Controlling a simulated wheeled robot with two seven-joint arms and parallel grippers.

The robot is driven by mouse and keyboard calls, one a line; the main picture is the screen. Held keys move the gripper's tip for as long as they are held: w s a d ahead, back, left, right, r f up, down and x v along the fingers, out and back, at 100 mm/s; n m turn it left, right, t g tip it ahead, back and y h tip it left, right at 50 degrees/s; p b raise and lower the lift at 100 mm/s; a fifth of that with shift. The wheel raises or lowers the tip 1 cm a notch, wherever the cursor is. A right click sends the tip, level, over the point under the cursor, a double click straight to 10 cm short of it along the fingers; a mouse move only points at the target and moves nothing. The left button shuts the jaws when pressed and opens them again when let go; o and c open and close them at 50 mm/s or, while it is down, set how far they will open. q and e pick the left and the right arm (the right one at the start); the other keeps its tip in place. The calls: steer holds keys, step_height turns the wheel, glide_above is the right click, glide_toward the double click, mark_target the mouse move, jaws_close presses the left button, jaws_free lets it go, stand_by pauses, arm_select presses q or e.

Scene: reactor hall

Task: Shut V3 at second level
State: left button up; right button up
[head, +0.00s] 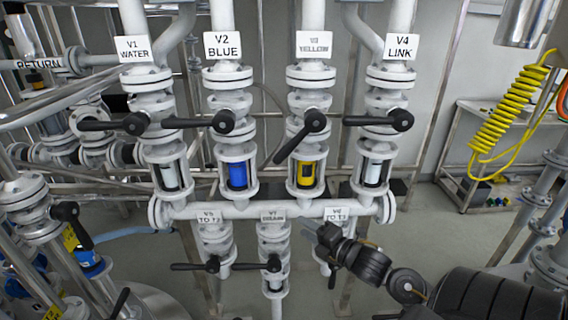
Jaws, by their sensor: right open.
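The V3 valve, labelled V3 YELLOW (315,45), is on the third pipe from the left in the head view. Its black lever (297,142) slants down and to the left from the hub, unlike the level levers beside it. Below it, the V3 sight glass (306,174) shows yellow. My right gripper (320,233) is open, below the horizontal header pipe and in front of the V6 valve area, well below the V3 lever and apart from it. It partly hides the V6 valve. My left gripper is out of view.
The V1 lever (108,125), V2 lever (195,123) and V4 lever (372,121) lie about horizontal. The header pipe (240,209) runs between my right gripper and V3. A yellow coiled hose (503,100) hangs at right by a bench (490,120).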

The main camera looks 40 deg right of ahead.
step_height(320, 180, up, 10)
steer(key=w+d+n+t+y, duration=0.1)
steer(key=d+n+t+y, duration=0.15)
steer(key=n+y, duration=0.55)
steer(key=n+g+y, duration=0.3)
steer(key=n+y, duration=0.2)
steer(key=n, duration=0.8)
glide_toward(284, 152)
steer(key=shift+t, duration=0.25)
steer(key=p+x, duration=0.2)
steer(key=x, duration=0.1)
steer(key=p+x, duration=0.2)
steer(key=x, duration=0.1)
steer(key=p+x, duration=0.2)
steer(key=x, duration=0.1)
steer(key=shift+w+d+f, duration=0.25)
steer(key=shift+w+d, duration=0.1)
steer(key=shift+w+a, duration=0.4)
jaws_close()
